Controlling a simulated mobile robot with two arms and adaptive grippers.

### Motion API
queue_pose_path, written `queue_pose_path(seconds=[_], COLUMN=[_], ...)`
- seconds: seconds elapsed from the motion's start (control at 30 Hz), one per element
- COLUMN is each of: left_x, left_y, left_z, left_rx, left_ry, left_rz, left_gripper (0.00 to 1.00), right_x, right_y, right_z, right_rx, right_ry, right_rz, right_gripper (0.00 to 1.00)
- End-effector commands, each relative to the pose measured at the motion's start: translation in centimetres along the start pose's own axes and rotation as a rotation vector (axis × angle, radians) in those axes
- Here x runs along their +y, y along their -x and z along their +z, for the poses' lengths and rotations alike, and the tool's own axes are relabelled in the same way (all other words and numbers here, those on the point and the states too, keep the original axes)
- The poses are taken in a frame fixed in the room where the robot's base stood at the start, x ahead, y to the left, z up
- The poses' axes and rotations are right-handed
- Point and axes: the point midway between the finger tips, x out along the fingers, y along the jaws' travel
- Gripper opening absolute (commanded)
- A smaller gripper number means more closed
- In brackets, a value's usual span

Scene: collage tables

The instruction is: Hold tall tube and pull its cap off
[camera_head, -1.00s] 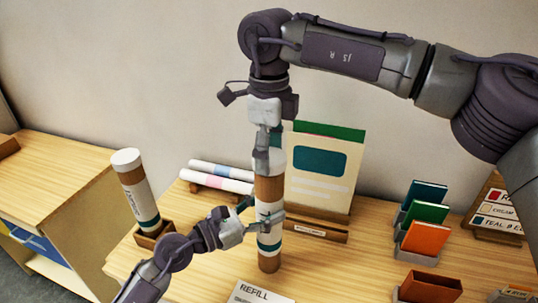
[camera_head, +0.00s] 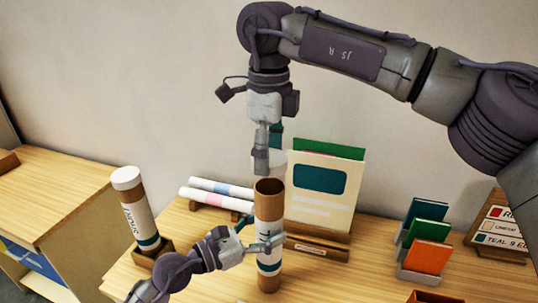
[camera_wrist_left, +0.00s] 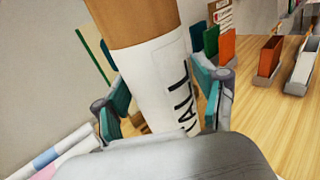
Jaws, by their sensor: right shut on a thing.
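The tall tube (camera_head: 269,217) stands upright on the table, brown with a white label and teal band. Its top is open and dark inside. In the left wrist view, its label (camera_wrist_left: 165,75) reads "TALL". My right gripper (camera_head: 265,160) points down just above the open top. It is shut on the white cap (camera_head: 278,162), which is clear of the tube and partly hidden by the fingers.
A second capped tube (camera_head: 139,218) stands in a wooden holder at left. Two rolls (camera_head: 218,194) lie on a rack behind. A framed card (camera_head: 322,186) stands behind the tall tube. Coloured cards in holders (camera_head: 426,256) and a sign board (camera_head: 500,228) are at right.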

Motion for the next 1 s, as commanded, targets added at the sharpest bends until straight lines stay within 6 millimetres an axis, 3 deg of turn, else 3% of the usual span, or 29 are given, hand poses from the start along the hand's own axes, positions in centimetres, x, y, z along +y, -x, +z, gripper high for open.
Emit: queue_pose_path(seconds=[0.07, 0.47, 1.0], left_x=[0.0, 0.1, 0.0], left_y=[0.0, 0.5, 10.4], left_z=[0.0, 0.0, -0.1], left_rx=[0.000, 0.000, 0.003], left_ry=[0.000, 0.000, 0.003], left_rz=[0.000, 0.001, 0.001], left_gripper=[0.89, 0.89, 0.89], right_x=[0.0, 0.0, 0.0], right_y=[0.0, 0.0, 0.0], right_z=[0.0, 0.0, 0.0], right_rx=[0.000, 0.000, 0.000], right_ry=[0.000, -0.001, -0.001], right_rz=[0.000, 0.000, 0.000], right_gripper=[0.24, 0.24, 0.24])
